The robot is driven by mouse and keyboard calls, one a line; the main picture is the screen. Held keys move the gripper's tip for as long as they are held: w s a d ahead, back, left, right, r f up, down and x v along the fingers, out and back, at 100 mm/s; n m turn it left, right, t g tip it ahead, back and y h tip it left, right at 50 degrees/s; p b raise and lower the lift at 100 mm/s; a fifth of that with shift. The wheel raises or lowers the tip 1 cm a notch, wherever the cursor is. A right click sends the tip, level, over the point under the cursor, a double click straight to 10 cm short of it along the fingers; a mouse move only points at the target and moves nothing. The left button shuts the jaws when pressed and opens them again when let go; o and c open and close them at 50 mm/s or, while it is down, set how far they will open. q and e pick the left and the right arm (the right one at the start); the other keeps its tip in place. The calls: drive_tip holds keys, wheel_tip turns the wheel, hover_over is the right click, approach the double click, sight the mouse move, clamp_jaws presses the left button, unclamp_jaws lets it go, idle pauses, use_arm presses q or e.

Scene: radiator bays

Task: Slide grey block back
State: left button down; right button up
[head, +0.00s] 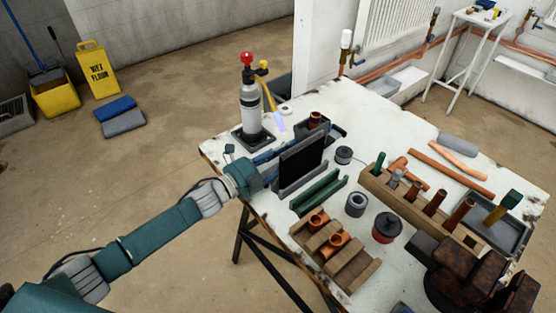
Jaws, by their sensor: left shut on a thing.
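My left gripper (272,165) reaches in from the left over the table's near left edge. Its fingers are shut at the left edge of an upright dark panel (303,154), which partly hides them. A grey strip-like block (300,179) lies along the foot of the panel; I cannot tell whether the two are one piece. A green channelled block (318,193) lies just in front of it, slightly apart. My right gripper is not in view.
On the white table (385,125), a grey bottle with a red top (250,103) stands behind left. A wooden rack (335,250) with copper fittings, a grey ring (356,204), a red-and-black round part (386,228) and a wooden pipe holder (415,208) crowd the front and right.

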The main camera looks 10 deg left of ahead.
use_arm(q)
drive_tip(key=shift+w+r, duration=0.1)
drive_tip(key=shift+r, duration=0.25)
drive_tip(key=c, duration=1.7)
unclamp_jaws()
drive_tip(key=shift+o, duration=0.9)
drive_tip(key=shift+a, duration=0.1)
drive_tip(key=shift+f, duration=0.2)
drive_tip(key=shift+s, duration=0.2)
